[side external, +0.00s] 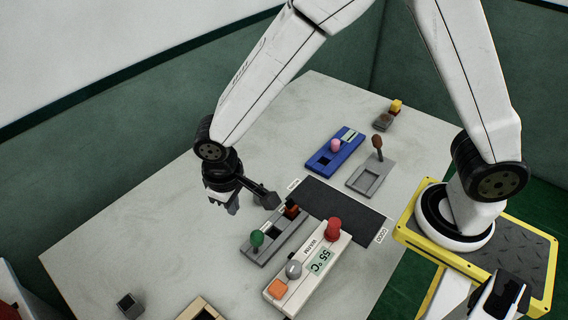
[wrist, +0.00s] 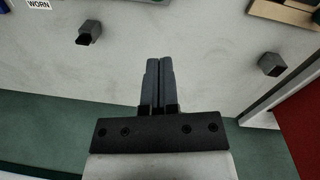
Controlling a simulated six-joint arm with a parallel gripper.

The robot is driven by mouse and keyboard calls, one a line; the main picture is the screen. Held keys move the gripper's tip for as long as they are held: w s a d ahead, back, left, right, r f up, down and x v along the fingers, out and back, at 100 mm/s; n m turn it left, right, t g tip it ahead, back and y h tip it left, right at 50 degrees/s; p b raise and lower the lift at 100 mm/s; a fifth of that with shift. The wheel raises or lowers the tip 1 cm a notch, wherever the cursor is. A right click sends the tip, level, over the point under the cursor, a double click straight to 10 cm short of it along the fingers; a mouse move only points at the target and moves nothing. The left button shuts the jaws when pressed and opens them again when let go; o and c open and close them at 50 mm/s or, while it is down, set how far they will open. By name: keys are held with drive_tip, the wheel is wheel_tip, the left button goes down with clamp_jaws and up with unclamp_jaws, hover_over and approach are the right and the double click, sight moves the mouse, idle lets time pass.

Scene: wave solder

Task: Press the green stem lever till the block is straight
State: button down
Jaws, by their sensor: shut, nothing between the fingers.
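The green-knobbed lever (side external: 257,238) stands upright from a grey slotted base (side external: 262,252) in the side view. A brown-red block (side external: 292,210) sits at the far end of that base. Its exact tilt is too small to tell. My gripper (side external: 226,206) is above the table, to the upper left of the green lever and apart from it. In the wrist view my gripper (wrist: 158,63) has its two fingers together with nothing between them, over bare table. The lever is not clearly visible in the wrist view.
A white control box (side external: 308,268) with red knob stands right beside the grey base. A dark mat (side external: 337,208), a blue unit (side external: 334,152) with pink knob and a grey brown-lever unit (side external: 371,178) lie behind. Small grey blocks (wrist: 88,33) (wrist: 271,65) stand around.

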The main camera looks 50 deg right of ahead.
sight(257, 242)
drive_tip(key=shift+g, duration=0.6)
drive_tip(key=w+r, duration=0.1)
drive_tip(key=w+a+r, duration=0.1)
drive_tip(key=w+r, duration=0.1)
drive_tip(key=shift+r, duration=0.3)
drive_tip(key=shift+s+d+f, duration=0.25)
drive_tip(key=shift+s+f, duration=0.5)
drive_tip(key=shift+f, duration=1)
drive_tip(key=shift+s+d+f, duration=0.25)
drive_tip(key=shift+s+f, duration=0.5)
drive_tip(key=shift+f, duration=1.05)
drive_tip(key=shift+s+d+f, duration=0.25)
drive_tip(key=shift+s+f, duration=0.5)
drive_tip(key=shift+f, duration=1)
drive_tip(key=shift+s, duration=0.1)
